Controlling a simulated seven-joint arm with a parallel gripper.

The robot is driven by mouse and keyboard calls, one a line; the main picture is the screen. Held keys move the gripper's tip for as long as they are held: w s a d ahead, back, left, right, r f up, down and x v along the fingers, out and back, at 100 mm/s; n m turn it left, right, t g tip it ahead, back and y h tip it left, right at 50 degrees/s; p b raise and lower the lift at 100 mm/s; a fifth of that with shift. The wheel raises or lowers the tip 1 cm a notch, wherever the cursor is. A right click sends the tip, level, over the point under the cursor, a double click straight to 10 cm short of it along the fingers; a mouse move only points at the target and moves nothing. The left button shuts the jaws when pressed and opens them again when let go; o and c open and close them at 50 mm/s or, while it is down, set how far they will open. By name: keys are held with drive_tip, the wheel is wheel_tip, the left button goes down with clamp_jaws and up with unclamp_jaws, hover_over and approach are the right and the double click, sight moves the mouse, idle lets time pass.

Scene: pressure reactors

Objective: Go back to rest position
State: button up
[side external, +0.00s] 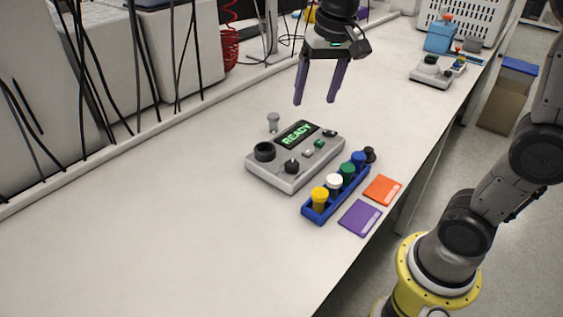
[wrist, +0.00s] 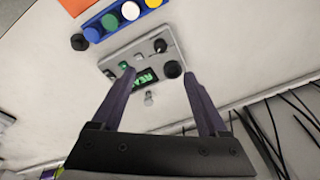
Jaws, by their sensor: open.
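My gripper (side external: 318,92) hangs above the bench behind the reactor control box, fingers pointing down. Its two purple fingers are apart with nothing between them; they also show in the wrist view (wrist: 162,85). The grey control box (side external: 262,174) sits on the bench below and in front of my gripper. Its green screen (side external: 297,135) reads READY. The box also shows in the wrist view (wrist: 150,49), beyond the fingertips. My gripper touches nothing in view.
A blue rack (side external: 315,213) holds several coloured-cap vials, next to an orange card (side external: 383,190) and a purple card (side external: 360,218). A small grey piece (side external: 273,121) stands behind the box. Cables hang along the left. The bench (side external: 150,235) is clear at front left.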

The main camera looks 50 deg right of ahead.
drive_tip(key=s+r+n+t, duration=0.1)
drive_tip(key=s+n+t, duration=0.1)
drive_tip(key=s, duration=0.9)
drive_tip(key=s+f+n+t, duration=0.1)
drive_tip(key=s+f+n, duration=0.3)
drive_tip(key=s+f, duration=0.2)
drive_tip(key=shift+s+a, duration=0.3)
drive_tip(key=shift+a, duration=0.05)
